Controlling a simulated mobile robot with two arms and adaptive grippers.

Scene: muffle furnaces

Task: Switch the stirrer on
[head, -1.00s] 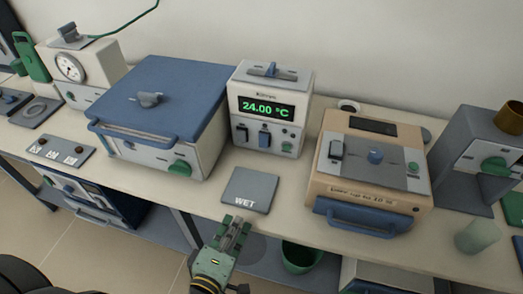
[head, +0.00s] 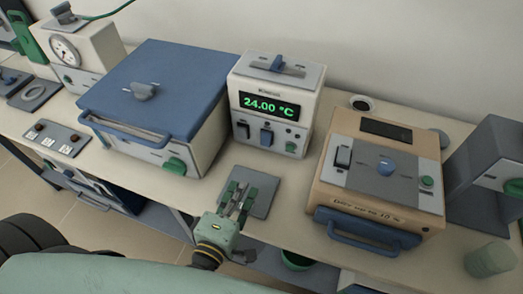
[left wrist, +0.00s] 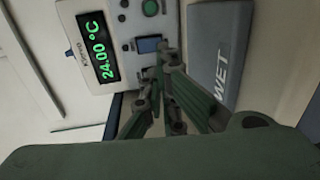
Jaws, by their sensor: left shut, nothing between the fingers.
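Which device is the stirrer I cannot tell for sure. A white controller (head: 274,104) with a green 24.00 °C display stands at the middle back, with switches and a green button on its front. It also shows, turned sideways, in the left wrist view (left wrist: 98,48). My left gripper (head: 240,190) is shut and empty over the grey WET plate, in front of the controller. Its fingers (left wrist: 165,65) also show in the wrist view. My right gripper is out of view.
The grey WET plate (head: 267,202) lies on the bench below my left gripper. A blue-lidded furnace (head: 165,85) stands to its left. A switch panel (head: 56,139) lies at the left front edge. A pale green cup (head: 489,260) stands at the front right.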

